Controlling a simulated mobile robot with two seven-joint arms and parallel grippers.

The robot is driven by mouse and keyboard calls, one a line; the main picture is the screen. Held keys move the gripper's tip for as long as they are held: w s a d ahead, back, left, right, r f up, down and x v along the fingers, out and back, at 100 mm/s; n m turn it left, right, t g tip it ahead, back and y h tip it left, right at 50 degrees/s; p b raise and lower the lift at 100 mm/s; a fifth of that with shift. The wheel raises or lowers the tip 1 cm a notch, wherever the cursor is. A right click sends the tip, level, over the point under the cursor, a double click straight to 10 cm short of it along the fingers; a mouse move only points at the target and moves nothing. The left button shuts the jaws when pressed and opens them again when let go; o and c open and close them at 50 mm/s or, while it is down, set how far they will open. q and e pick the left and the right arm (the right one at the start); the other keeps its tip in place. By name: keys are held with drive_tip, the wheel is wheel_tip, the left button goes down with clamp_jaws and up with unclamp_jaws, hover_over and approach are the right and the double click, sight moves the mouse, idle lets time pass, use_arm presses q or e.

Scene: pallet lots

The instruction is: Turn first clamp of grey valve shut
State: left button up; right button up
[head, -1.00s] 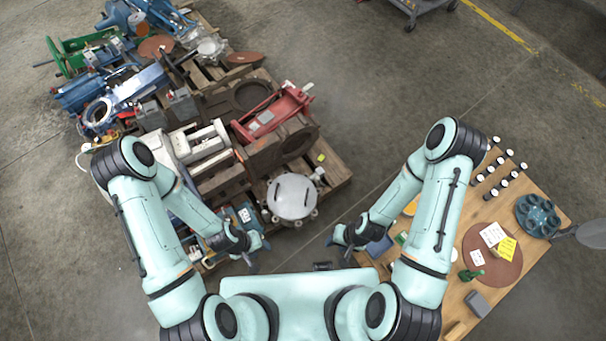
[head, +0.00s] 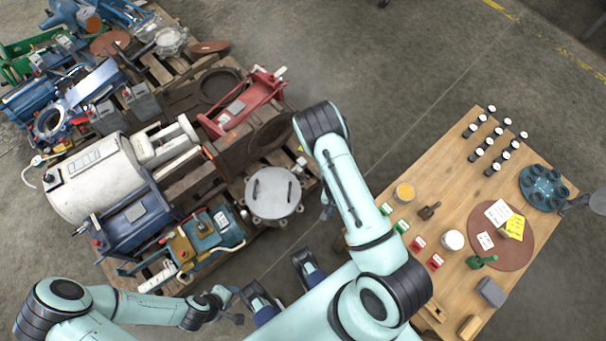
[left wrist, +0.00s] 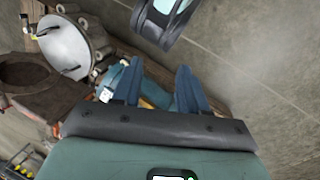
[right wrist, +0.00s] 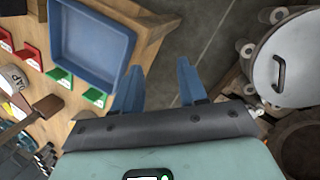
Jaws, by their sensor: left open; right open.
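A round grey lid-like piece (head: 273,193) with two bar handles and several lugs round its rim lies at the near right corner of the pallet. I take it for the grey valve, but cannot be sure. It shows at upper left in the left wrist view (left wrist: 62,47) and at right in the right wrist view (right wrist: 287,62). I cannot tell how its clamps are turned. My right gripper (right wrist: 160,68) is open and empty, apart from the lid; in the head view the arm partly hides it. My left gripper (left wrist: 159,68) is open and empty, nearer my body.
A wooden table (head: 385,180) stands at right with small bottles, red and green tags and a brown disc (head: 498,240). A blue bin (right wrist: 90,45) sits near its edge. Machine parts, including a white cylinder (head: 95,180), crowd the pallet. Bare floor separates pallet and table.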

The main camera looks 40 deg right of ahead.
drive_tip(key=w+d+f+m+b, duration=0.2)
drive_tip(key=w+d+f+b, duration=0.2)
drive_tip(key=w, duration=0.2)
use_arm(q)
drive_tip(key=w+a+f+t+y+b, duration=0.1)
drive_tip(key=w+a+f+b, duration=0.1)
drive_tip(key=f+b, duration=0.45)
drive_tip(key=w+a+f+b, duration=0.1)
drive_tip(key=w+f+b, duration=0.15)
drive_tip(key=f, duration=0.75)
use_arm(e)
drive_tip(key=m+t, duration=0.1)
drive_tip(key=t, duration=0.2)
hover_over(308, 176)
wheel_tip(308, 176, down, 2)
wheel_tip(308, 176, down, 12)
drive_tip(key=b, duration=0.4)
drive_tip(key=shift+b, duration=0.35)
drive_tip(key=shift+f, duration=0.55)
use_arm(q)
drive_tip(key=s+a+f+n+g, duration=0.1)
drive_tip(key=s+f+g, duration=0.1)
drive_tip(key=s+f, duration=0.3)
drive_tip(key=s, duration=0.4)
drive_tip(key=shift+a+g, duration=0.15)
drive_tip(key=shift+g, duration=0.25)
drive_tip(key=shift+f, duration=0.1)
drive_tip(key=shift+w, duration=0.1)
use_arm(e)
clamp_jaws()
